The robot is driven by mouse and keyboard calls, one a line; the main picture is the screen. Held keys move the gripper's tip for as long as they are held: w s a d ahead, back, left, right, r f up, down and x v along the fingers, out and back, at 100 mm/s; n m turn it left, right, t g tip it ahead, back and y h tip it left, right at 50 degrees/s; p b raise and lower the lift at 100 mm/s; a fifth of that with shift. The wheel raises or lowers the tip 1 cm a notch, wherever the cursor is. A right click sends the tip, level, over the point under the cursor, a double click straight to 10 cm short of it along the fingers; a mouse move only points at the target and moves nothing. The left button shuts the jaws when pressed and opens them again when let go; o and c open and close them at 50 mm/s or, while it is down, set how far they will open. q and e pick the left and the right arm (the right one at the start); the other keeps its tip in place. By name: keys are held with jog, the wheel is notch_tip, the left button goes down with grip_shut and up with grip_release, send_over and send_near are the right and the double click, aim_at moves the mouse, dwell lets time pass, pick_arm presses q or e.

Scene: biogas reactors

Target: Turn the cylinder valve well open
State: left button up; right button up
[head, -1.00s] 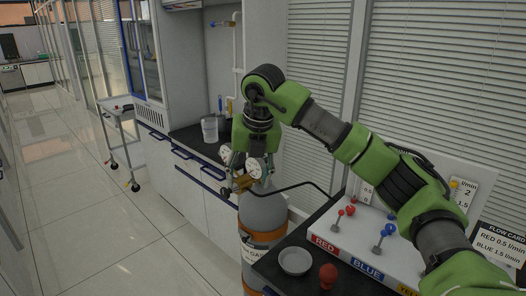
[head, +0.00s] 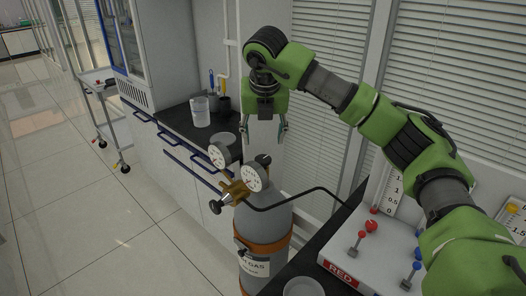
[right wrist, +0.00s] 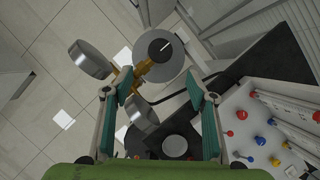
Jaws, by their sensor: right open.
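The grey gas cylinder (head: 265,222) stands upright with an orange band and a label. Its dark valve knob (head: 263,160) sits on top; in the right wrist view the round black knob (right wrist: 160,48) carries a white mark. A brass regulator (head: 236,190) with two round gauges (head: 254,178) and a black side knob (head: 215,207) is attached at the neck. My right gripper (head: 267,138) points down, open and empty, just above the valve knob and apart from it. In the right wrist view the knob lies beyond the fingertips (right wrist: 153,92). My left gripper is not in view.
A black hose (head: 315,190) runs from the regulator to the right. A panel with red and blue valves (head: 365,255) stands on the dark bench at right. A counter with beakers (head: 200,112) is behind left. A trolley (head: 105,120) stands on open floor.

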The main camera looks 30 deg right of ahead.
jog(key=p, duration=0.1)
send_over(263, 159)
jog(key=s, duration=0.2)
jog(key=f, duration=0.5)
jog(key=shift+a+f, duration=0.4)
jog(key=p+x, duration=0.1)
jog(key=x, duration=0.2)
jog(key=shift+w+f, duration=0.1)
jog(key=shift+f, duration=0.2)
jog(key=shift+w+f, duration=0.1)
jog(key=shift+f, duration=0.1)
jog(key=shift+c, duration=0.3)
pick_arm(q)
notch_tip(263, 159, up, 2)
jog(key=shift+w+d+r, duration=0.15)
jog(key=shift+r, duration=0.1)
pick_arm(e)
jog(key=c, duration=1)
